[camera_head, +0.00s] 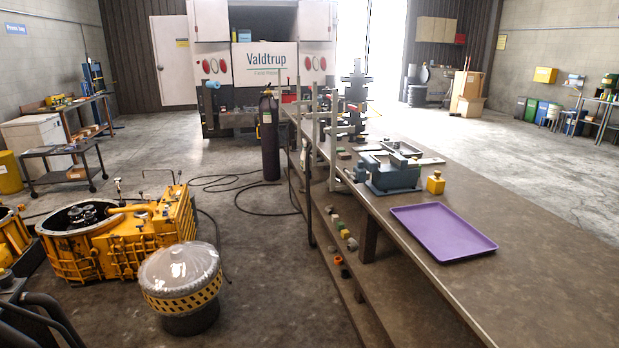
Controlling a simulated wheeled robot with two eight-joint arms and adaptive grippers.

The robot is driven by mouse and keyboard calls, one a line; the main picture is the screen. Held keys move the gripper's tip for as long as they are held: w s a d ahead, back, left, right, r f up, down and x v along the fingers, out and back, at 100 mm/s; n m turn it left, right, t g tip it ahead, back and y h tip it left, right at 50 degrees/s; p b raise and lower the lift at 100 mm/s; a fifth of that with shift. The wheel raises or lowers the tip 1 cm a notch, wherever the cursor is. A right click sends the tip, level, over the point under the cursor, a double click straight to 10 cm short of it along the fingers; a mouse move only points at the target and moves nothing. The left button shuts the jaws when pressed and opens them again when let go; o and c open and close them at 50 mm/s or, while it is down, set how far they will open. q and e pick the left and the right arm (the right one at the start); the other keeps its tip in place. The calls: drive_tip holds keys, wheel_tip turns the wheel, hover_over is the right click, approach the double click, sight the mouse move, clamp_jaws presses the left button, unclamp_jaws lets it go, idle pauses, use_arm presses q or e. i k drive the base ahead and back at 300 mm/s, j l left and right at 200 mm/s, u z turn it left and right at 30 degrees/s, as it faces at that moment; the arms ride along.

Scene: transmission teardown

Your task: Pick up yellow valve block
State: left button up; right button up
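A small yellow valve block (435,184) stands upright on the long workbench (540,262). It has a narrower knob-like top. It sits just right of a grey-green vise-like fixture (390,174) and behind the far right corner of a purple tray (443,231). The tray looks empty. Neither of my grippers shows in this view, so nothing is seen touching the block.
A large yellow transmission housing (123,238) and a domed drum with a striped band (182,280) stand on the floor at left. A black cylinder (269,138) stands beside the bench. Small parts lie on its lower shelf. The bench's near right is clear.

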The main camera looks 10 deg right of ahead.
sight(436, 186)
drive_tip(key=i+z, duration=0.3)
drive_tip(key=i, duration=0.15)
drive_tip(key=i+j+z, duration=0.25)
drive_tip(key=i, duration=0.15)
drive_tip(key=i+j+z, duration=0.1)
drive_tip(key=i+z, duration=0.15)
drive_tip(key=z, duration=0.2)
drive_tip(key=i+j+z, duration=0.2)
drive_tip(key=z, duration=0.3)
drive_tip(key=i+j+z, duration=0.15)
drive_tip(key=j+z, duration=0.15)
drive_tip(key=z, duration=0.15)
drive_tip(key=i+j+z, duration=0.1)
drive_tip(key=j+z, duration=0.25)
drive_tip(key=z, duration=0.15)
